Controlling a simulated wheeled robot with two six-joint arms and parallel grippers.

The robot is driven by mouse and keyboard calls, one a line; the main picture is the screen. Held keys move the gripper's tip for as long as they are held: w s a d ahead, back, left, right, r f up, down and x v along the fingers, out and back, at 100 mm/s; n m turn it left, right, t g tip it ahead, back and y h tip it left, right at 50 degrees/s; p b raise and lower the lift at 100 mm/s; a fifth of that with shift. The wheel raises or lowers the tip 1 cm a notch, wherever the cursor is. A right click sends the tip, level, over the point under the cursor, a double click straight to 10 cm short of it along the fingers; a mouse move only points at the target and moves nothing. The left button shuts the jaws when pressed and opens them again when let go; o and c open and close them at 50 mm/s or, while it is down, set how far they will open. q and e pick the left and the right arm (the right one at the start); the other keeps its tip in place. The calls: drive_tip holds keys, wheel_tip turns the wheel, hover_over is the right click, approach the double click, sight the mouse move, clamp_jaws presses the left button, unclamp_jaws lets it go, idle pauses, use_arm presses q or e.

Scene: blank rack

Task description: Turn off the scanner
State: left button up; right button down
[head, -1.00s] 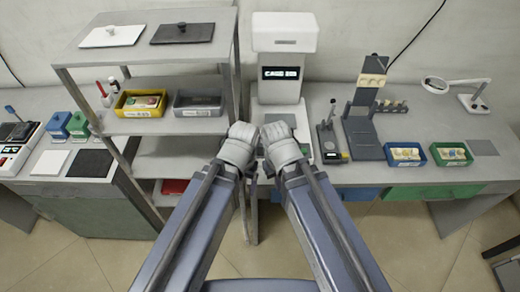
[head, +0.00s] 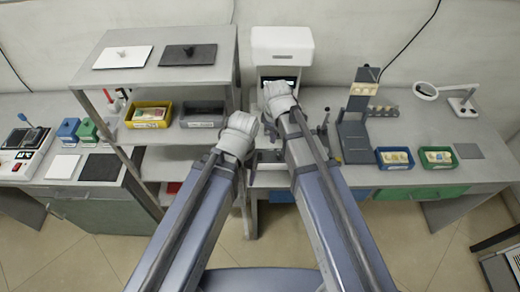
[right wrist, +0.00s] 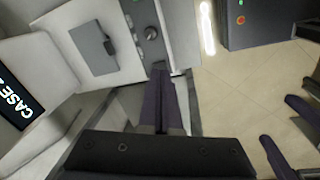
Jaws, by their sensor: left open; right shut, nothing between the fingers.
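The scanner (head: 283,43) is the white upright machine at the back centre in the head view. Its dark screen is largely hidden by my right gripper (head: 276,88), which is in front of it. In the right wrist view a lit screen (right wrist: 14,88) reads "CASE". A white bed with a grey plate (right wrist: 93,48) is beside it, and a grey strip with dark round knobs (right wrist: 150,32) runs alongside. My right gripper's dark fingers (right wrist: 160,72) are shut and empty, near the end of that strip; contact cannot be told. My left gripper (head: 243,122) is open and empty by the shelf rack.
A grey shelf rack (head: 152,75) with yellow and grey bins stands left of the scanner. A dark upright stand (head: 357,110) and blue and green bins (head: 438,157) are to the right. A dark box with green and red buttons (right wrist: 255,25) shows in the right wrist view.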

sight(260, 154)
drive_tip(key=a+n, duration=0.1)
drive_tip(key=w+a+n, duration=0.1)
drive_tip(key=a, duration=0.1)
drive_tip(key=w+a+n, duration=0.1)
drive_tip(key=n, duration=0.1)
drive_tip(key=shift+a, duration=0.25)
drive_tip(key=shift+f, duration=0.1)
drive_tip(key=f+b, duration=0.4)
drive_tip(key=w+f+b, duration=0.1)
drive_tip(key=f+b, duration=0.4)
drive_tip(key=w+f+b, duration=0.1)
drive_tip(key=f+b, duration=0.3)
drive_tip(key=shift+f+b, duration=0.2)
drive_tip(key=shift+b, duration=0.15)
drive_tip(key=shift+w+f, duration=0.1)
